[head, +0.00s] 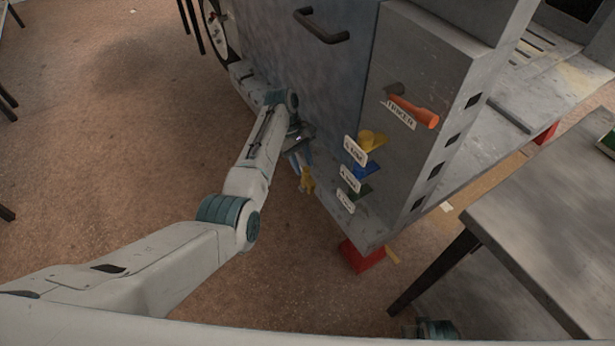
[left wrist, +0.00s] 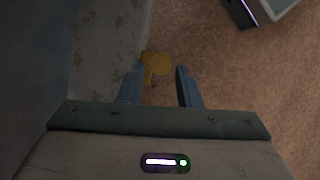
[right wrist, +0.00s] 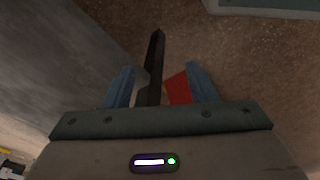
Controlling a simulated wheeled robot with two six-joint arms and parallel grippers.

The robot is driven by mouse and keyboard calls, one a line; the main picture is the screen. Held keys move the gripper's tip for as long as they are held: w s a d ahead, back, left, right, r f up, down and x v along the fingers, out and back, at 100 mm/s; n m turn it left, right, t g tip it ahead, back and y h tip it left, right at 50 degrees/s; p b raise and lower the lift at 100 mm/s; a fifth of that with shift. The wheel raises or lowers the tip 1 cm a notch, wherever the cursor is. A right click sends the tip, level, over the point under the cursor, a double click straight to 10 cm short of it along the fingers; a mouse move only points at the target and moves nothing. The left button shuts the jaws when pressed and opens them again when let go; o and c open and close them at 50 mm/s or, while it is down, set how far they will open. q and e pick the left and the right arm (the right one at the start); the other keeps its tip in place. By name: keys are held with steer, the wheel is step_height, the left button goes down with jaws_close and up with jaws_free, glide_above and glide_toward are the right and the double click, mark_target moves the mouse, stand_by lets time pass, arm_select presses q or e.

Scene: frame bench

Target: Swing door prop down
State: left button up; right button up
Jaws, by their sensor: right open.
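A small yellow piece (head: 307,182), probably the door prop, sits low beside the bottom edge of the grey cabinet door (head: 290,75). My left gripper (head: 301,166) points down at it, close to the door. In the left wrist view the yellow piece (left wrist: 157,65) lies at the tips of my left gripper (left wrist: 160,75), closer to the left finger. The fingers stand apart; whether they grip it is unclear. My right gripper (right wrist: 160,75) is open in the right wrist view, with a dark bar and a red block behind its gap. The head view does not clearly show it.
The cabinet's side panel has an orange handle (head: 413,112) and yellow, blue and green labelled levers (head: 364,168). A red block (head: 361,256) is under the cabinet corner. A grey table (head: 550,215) stands at the right. The floor left of the cabinet is mostly clear.

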mark_target(307, 176)
arm_select(q)
steer(key=x, duration=0.4)
steer(key=shift+f, duration=0.25)
steer(key=shift+s+d+f, duration=0.2)
steer(key=shift+f, duration=0.35)
arm_select(e)
steer(key=shift+w+r, duration=0.25)
steer(key=shift+r, duration=0.25)
steer(key=shift+w+r, duration=0.25)
steer(key=shift+r, duration=0.2)
arm_select(q)
jaws_close()
